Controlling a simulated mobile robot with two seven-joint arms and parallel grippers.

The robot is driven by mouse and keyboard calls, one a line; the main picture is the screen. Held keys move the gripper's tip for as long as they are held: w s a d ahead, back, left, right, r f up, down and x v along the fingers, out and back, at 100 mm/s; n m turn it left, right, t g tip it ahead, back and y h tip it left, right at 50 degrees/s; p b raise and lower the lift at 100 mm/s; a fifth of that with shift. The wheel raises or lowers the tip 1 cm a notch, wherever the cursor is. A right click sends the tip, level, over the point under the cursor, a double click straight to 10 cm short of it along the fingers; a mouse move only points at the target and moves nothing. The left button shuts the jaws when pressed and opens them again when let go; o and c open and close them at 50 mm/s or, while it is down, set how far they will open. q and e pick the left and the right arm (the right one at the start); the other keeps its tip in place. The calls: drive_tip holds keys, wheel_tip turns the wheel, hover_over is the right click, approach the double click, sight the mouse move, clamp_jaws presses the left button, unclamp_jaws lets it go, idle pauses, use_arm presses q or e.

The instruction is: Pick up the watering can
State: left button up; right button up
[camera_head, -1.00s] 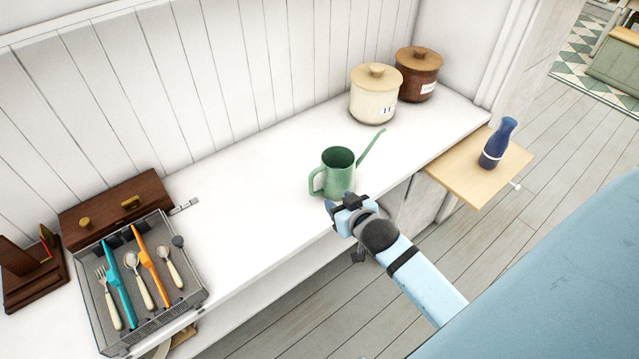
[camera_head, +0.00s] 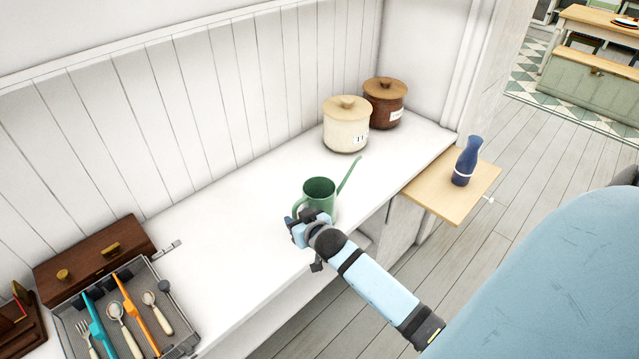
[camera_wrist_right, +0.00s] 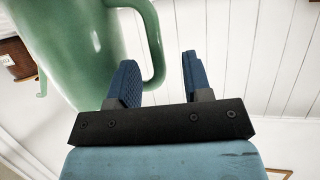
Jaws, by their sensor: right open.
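The green watering can (camera_head: 319,189) stands upright on the white counter, its spout pointing up to the right and its handle on the left. My right gripper (camera_head: 304,220) is at the can's near left side and hides part of its lower body and handle. In the right wrist view the can (camera_wrist_right: 75,45) fills the upper left, with its handle loop (camera_wrist_right: 153,45) reaching towards the space between the fingers. The right gripper (camera_wrist_right: 160,80) shows there with two blue fingers apart and nothing clasped between them. My left gripper is not in view.
A cream lidded pot (camera_head: 346,128) and a brown lidded pot (camera_head: 385,105) stand behind the can. A blue bottle (camera_head: 467,160) is on a wooden board (camera_head: 440,196) at right. A cutlery tray (camera_head: 183,318) and wooden box (camera_head: 92,262) are at left. Counter left of the can is clear.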

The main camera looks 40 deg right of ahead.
drive_tip(key=x, duration=0.5)
drive_tip(key=shift+w+d+r, duration=0.1)
drive_tip(key=shift+w+d, duration=0.05)
drive_tip(key=shift+r, duration=0.1)
clamp_jaws()
